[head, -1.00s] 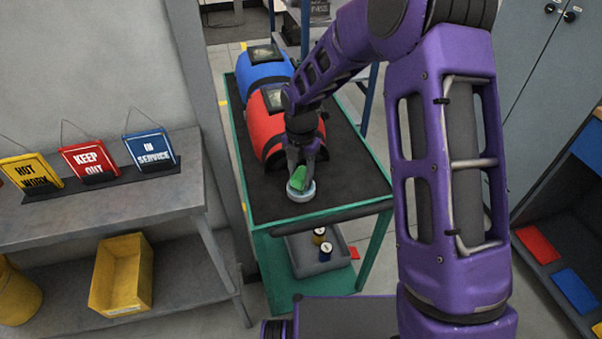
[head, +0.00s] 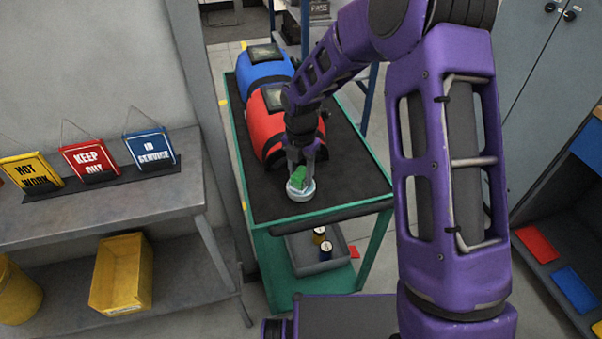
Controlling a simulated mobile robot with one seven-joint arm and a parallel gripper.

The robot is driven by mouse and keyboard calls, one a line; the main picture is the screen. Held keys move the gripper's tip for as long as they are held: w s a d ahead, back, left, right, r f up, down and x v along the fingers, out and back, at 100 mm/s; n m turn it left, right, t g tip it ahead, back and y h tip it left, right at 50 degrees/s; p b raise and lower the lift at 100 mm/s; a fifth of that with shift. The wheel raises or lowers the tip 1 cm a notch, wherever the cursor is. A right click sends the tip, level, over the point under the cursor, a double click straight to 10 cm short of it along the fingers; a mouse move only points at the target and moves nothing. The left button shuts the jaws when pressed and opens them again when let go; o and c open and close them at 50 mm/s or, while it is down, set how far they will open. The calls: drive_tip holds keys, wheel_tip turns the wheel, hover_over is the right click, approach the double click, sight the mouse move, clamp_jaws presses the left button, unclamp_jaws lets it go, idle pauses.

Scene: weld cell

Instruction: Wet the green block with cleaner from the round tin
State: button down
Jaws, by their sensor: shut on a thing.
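The green block (head: 298,176) is held in my gripper (head: 300,166), which points down over the front part of the cart top. The round tin (head: 300,193), pale with a light rim, stands on the cart's dark mat below the block. The block's lower end is at the tin's mouth and overlaps its opening in this view. I cannot tell how deep it reaches or whether its surface is wet. The fingers partly hide the block's upper end.
The green-framed cart (head: 355,150) has a dark top. A grey tray (head: 335,266) with small bottles is on the lower shelf. A bench (head: 100,213) with signs stands left.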

sight(301, 172)
idle(0.4)
drive_tip(key=shift+r+p, duration=1.75)
drive_tip(key=shift+r, duration=1.75)
drive_tip(key=shift+s, duration=0.1)
